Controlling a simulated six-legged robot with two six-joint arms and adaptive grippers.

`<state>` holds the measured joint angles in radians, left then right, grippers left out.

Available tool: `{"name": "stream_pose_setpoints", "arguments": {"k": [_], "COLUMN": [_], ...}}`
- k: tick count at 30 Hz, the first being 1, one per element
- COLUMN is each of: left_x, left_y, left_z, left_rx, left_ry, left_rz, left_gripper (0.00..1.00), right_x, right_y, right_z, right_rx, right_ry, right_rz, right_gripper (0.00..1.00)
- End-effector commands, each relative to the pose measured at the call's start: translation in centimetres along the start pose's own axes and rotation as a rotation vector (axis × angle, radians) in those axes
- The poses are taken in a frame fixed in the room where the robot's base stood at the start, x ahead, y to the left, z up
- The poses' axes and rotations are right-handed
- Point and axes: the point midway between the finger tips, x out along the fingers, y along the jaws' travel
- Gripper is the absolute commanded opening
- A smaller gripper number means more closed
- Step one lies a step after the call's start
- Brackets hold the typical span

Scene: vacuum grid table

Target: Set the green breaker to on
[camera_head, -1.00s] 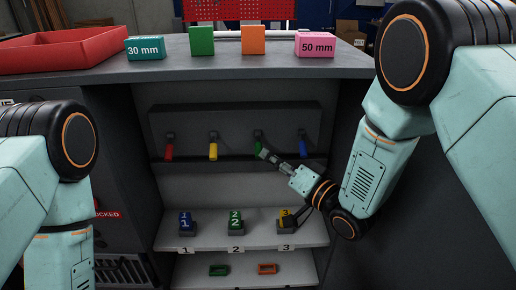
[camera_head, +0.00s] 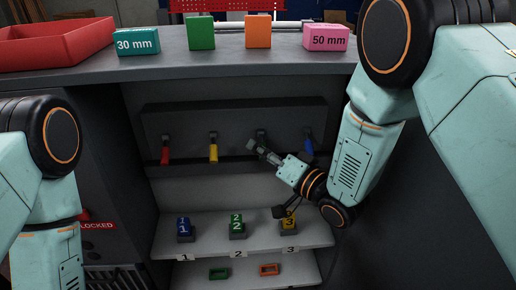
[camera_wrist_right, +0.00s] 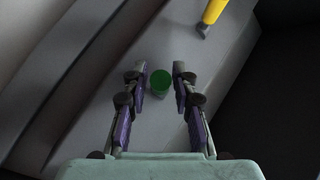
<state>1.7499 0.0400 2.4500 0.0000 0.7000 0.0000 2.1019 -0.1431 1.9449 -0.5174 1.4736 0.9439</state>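The green breaker (camera_wrist_right: 159,82) shows in the right wrist view as a round green handle end between my right gripper's fingers (camera_wrist_right: 160,74). The fingers are spread, with a gap on each side of the handle. In the head view my right gripper (camera_head: 257,147) is in front of the green breaker's place, and the green handle is hidden there; only its dark mount (camera_head: 261,133) shows. The breaker panel (camera_head: 188,118) is dark grey. My left gripper is out of view; only part of that arm shows.
Red (camera_head: 165,154), yellow (camera_head: 213,152) and blue (camera_head: 308,145) handles hang down from the same panel. Below, a shelf (camera_head: 200,246) holds numbered blocks under my right wrist. The grey worktop (camera_head: 230,64) overhangs the panel, with coloured blocks and a red tray (camera_head: 60,50).

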Motion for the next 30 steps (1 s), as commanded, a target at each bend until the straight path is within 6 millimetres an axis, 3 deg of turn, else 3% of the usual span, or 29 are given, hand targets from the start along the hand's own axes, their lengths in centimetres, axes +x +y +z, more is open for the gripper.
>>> {"name": "stream_pose_setpoints", "arguments": {"k": [9,19,30], "left_x": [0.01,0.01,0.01], "left_y": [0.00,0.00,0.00], "left_z": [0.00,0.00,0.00], "left_rx": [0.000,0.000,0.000], "left_ry": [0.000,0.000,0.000], "left_rz": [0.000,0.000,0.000], "left_gripper": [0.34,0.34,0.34], "right_x": [-0.25,-0.20,0.03], "right_y": [-0.06,-0.07,-0.03], "right_z": [0.00,0.01,-0.04], "right_rx": [0.000,0.000,0.000], "right_ry": [0.001,0.000,0.001], "right_rz": [-0.001,-0.001,-0.001], "right_gripper": [0.27,0.00,0.00]}}
